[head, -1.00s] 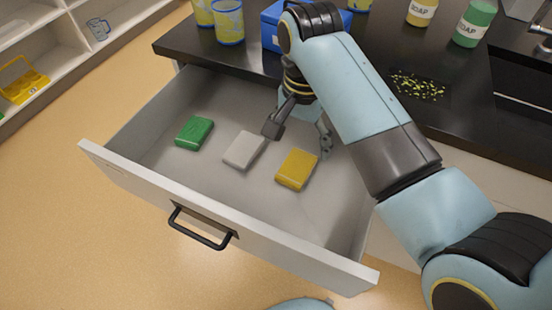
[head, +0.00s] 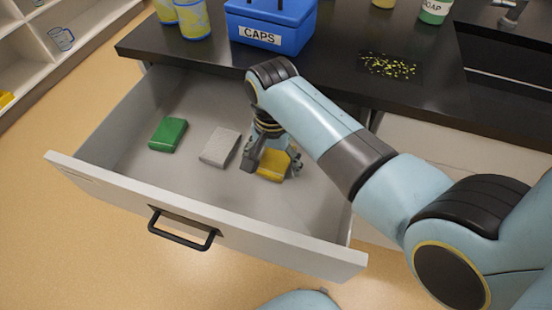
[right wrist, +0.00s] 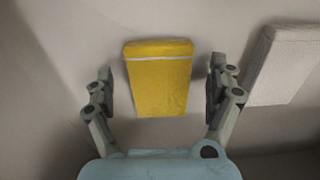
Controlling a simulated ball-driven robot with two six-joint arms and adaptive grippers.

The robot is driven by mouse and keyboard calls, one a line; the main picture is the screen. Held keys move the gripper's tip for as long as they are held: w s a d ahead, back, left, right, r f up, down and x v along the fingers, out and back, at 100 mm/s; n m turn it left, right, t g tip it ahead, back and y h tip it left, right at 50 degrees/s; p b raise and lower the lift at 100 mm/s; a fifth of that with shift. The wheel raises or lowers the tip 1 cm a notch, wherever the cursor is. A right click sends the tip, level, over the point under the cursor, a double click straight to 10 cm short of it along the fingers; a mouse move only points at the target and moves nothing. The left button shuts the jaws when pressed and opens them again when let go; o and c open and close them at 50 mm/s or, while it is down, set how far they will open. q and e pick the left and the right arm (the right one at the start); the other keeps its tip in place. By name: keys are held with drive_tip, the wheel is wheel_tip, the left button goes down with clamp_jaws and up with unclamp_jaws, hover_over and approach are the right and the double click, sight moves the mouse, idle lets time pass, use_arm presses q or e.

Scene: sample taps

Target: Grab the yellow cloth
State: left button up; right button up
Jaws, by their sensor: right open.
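The folded yellow cloth (head: 273,166) lies on the bottom of the open drawer (head: 310,195). In the right wrist view the yellow cloth (right wrist: 158,80) has a thin pale stripe near one end and sits between my two fingers. My right gripper (head: 271,170) is open, reaching down into the drawer with one finger on each side of the cloth. In the right wrist view the gripper (right wrist: 160,92) shows a gap between each finger and the cloth. Part of the cloth is hidden by the gripper in the head view. My left gripper is not in view.
A grey-white cloth (head: 219,147) lies just left of the gripper, and a green cloth (head: 168,134) lies farther left in the drawer. The drawer front has a black handle (head: 182,230). A blue CAPS box (head: 270,25) stands on the dark counter (head: 205,56) behind.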

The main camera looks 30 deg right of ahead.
drive_tip(key=c, duration=1.1)
